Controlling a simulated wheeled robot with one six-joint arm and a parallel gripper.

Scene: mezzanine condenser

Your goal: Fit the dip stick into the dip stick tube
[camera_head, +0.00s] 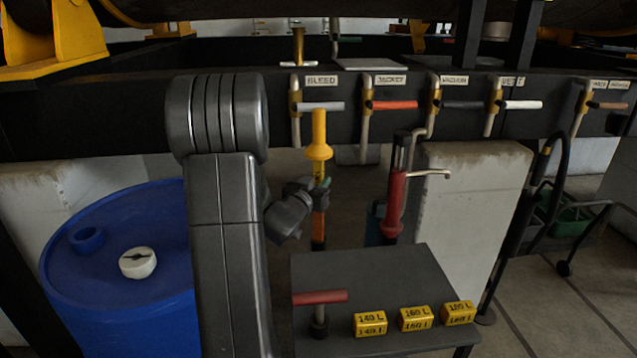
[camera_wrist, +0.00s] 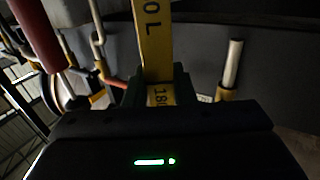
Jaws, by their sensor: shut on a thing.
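The dip stick (camera_head: 319,150) is upright, with a yellow rounded top and flange, a yellow marked section, then an orange part and a dark lower end.
The beam carries labelled valves, including a white-handled one (camera_head: 320,106) close behind the stick. A red hand pump (camera_head: 395,205) stands to the right. Below, a dark table (camera_head: 370,270) holds yellow litre blocks (camera_head: 415,318) and a red handle (camera_head: 320,297). A blue drum (camera_head: 120,270) stands left.

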